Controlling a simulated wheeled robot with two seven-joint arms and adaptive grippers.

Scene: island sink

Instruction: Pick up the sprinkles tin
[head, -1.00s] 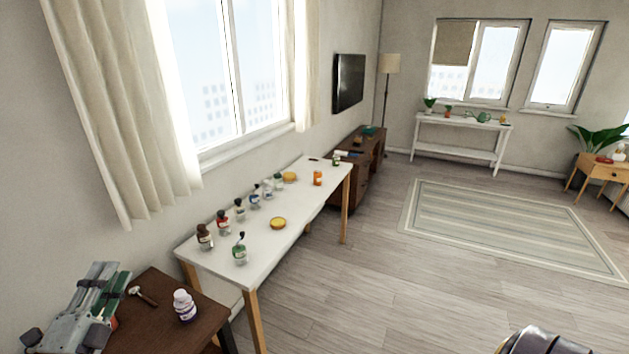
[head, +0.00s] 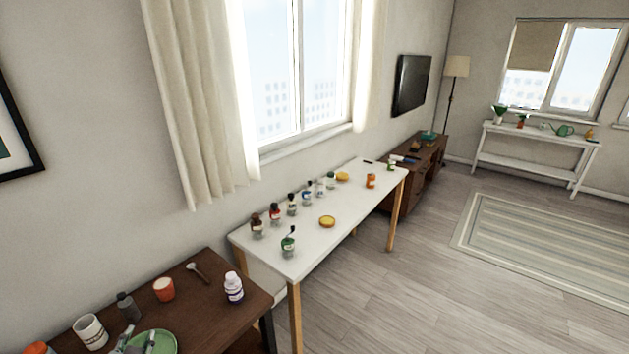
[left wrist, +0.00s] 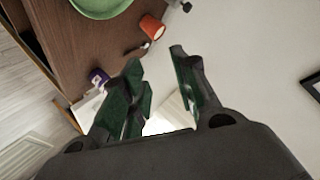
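I cannot pick out a sprinkles tin for certain; no label is readable. My left gripper (head: 137,342) shows at the bottom left of the head view, in front of a green plate (head: 164,342) on the dark wooden table (head: 215,298). In the left wrist view its two fingers (left wrist: 157,58) are spread with nothing between them. Past them are an orange-red cup (left wrist: 152,27) and a white bottle with a purple label (left wrist: 98,76). My right gripper is not in view.
The dark table also holds a white mug (head: 90,332), a grey bottle (head: 127,307) and a small mallet (head: 198,272). The white table (head: 300,253) holds several jars, yellow round items (head: 327,221) and an orange bottle (head: 370,181).

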